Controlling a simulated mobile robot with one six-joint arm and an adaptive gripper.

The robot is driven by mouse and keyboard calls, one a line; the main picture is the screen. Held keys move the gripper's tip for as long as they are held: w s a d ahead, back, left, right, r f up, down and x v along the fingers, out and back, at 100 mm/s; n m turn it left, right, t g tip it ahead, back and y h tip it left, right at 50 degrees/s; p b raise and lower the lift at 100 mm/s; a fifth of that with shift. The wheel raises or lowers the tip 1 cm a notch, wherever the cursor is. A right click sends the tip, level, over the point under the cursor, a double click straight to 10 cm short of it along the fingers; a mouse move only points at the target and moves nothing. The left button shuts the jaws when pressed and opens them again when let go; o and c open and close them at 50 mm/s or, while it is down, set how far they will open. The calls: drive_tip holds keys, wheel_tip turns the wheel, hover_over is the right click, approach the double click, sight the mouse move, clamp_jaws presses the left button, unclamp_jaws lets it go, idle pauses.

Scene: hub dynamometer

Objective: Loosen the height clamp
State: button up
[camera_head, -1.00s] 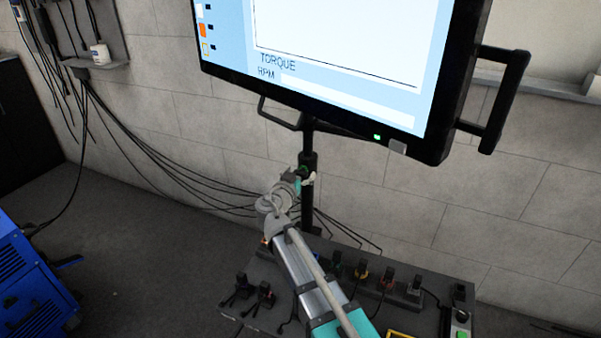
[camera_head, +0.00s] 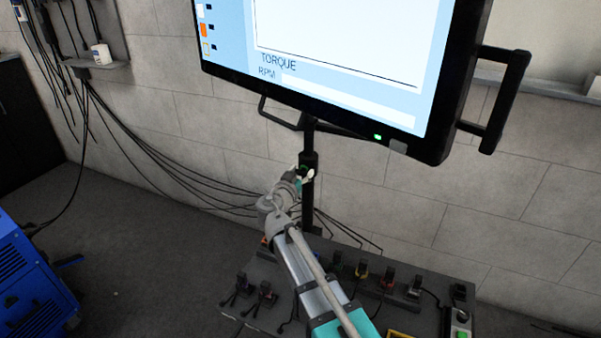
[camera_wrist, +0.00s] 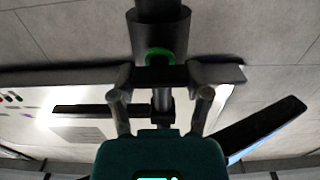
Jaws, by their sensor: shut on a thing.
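The height clamp is a dark collar (camera_head: 310,158) on the black monitor post, with a green ring (camera_head: 303,168) on its near side. In the wrist view the collar (camera_wrist: 160,28) is at top centre, with the green ring (camera_wrist: 160,55) below it. My gripper (camera_head: 304,175) is at the clamp. In the wrist view its two fingers (camera_wrist: 162,76) stand on either side of a dark part (camera_wrist: 160,75) just under the ring and are shut on it. How the fingertips touch this part is hard to see.
The large monitor (camera_head: 340,100) hangs above the clamp on the same post (camera_head: 308,195). A dark bench (camera_head: 285,270) with several plugs and cables is below. Loose cables (camera_head: 160,180) run along the wall at left. A blue machine (camera_head: 35,285) stands at lower left.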

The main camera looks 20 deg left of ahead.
drive_tip(key=shift+n, duration=0.3)
drive_tip(key=n, duration=0.4)
drive_tip(key=shift+w+a, duration=0.1)
drive_tip(key=n, duration=0.4)
drive_tip(key=shift+a+n, duration=0.1)
drive_tip(key=shift+n, duration=0.2)
drive_tip(key=n, duration=0.4)
drive_tip(key=shift+f+n, duration=0.1)
drive_tip(key=shift+n, duration=0.2)
drive_tip(key=shift+f+n, duration=0.1)
drive_tip(key=shift+n, duration=2.2)
drive_tip(key=shift+a, duration=0.1)
drive_tip(key=o, duration=1.2)
drive_tip(key=shift+c, duration=0.2)
drive_tip(key=shift+s, duration=0.2)
